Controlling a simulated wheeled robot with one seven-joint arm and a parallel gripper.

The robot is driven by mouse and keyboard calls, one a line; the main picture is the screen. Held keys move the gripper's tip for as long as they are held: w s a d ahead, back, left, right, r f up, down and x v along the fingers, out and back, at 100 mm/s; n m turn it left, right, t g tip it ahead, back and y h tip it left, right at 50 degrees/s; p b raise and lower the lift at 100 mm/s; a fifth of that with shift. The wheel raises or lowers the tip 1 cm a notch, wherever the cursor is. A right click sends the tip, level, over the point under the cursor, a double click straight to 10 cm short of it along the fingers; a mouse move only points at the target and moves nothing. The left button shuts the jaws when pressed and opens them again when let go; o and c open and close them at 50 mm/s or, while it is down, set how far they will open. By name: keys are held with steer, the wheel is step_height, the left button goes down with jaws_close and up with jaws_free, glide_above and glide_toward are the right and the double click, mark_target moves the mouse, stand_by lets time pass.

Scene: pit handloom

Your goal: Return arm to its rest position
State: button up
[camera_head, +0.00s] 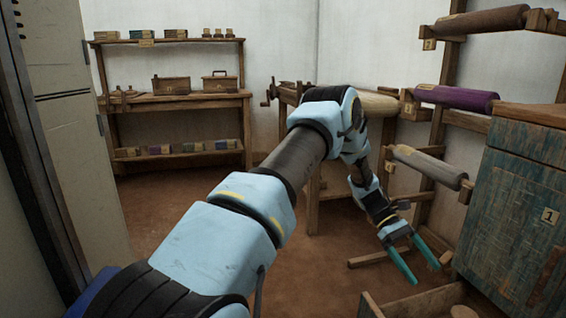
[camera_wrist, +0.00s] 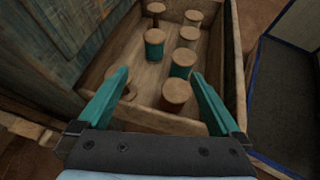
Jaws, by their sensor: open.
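My arm reaches out across the middle of the head view and bends down at the far end. My gripper (camera_head: 418,266) is open, with two teal fingers pointing down to the lower right. In the wrist view my gripper (camera_wrist: 150,100) is open and empty, its fingers spread above a wooden crate (camera_wrist: 238,75). The crate holds several spools with wooden tops, such as a teal spool (camera_wrist: 183,62) and one spool (camera_wrist: 176,92) near the right finger. In the head view only part of the crate (camera_head: 372,305) shows at the bottom edge.
A worn blue-green cabinet (camera_head: 510,200) labelled 1 stands at the right. A wooden rack holds a brown roll (camera_head: 480,20), a purple roll (camera_head: 455,97) and a grey roll (camera_head: 430,165). Shelves (camera_head: 175,97) stand at the back left. The floor (camera_head: 160,210) left of my arm is clear.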

steer(key=w+a+r+m+t+y+b, duration=0.1)
steer(key=w+a+t+y+b, duration=0.15)
steer(key=a, duration=0.85)
steer(key=w+a+r+m+t+y+b, duration=0.15)
steer(key=a+t, duration=0.25)
steer(key=a, duration=0.6)
steer(key=s+a+r+m+t+y+b, duration=0.1)
steer(key=s+a+m+t+b, duration=0.2)
steer(key=a, duration=0.7)
steer(key=s+a+r+m+t+y+b, duration=0.1)
steer(key=s+a+t+b, duration=0.15)
steer(key=s+a, duration=0.45)
step_height(320, 180, up, 38)
steer(key=w+a+p, duration=0.2)
steer(key=p, duration=3.7)
steer(key=shift+a+r, duration=0.25)
steer(key=shift+a, duration=0.1)
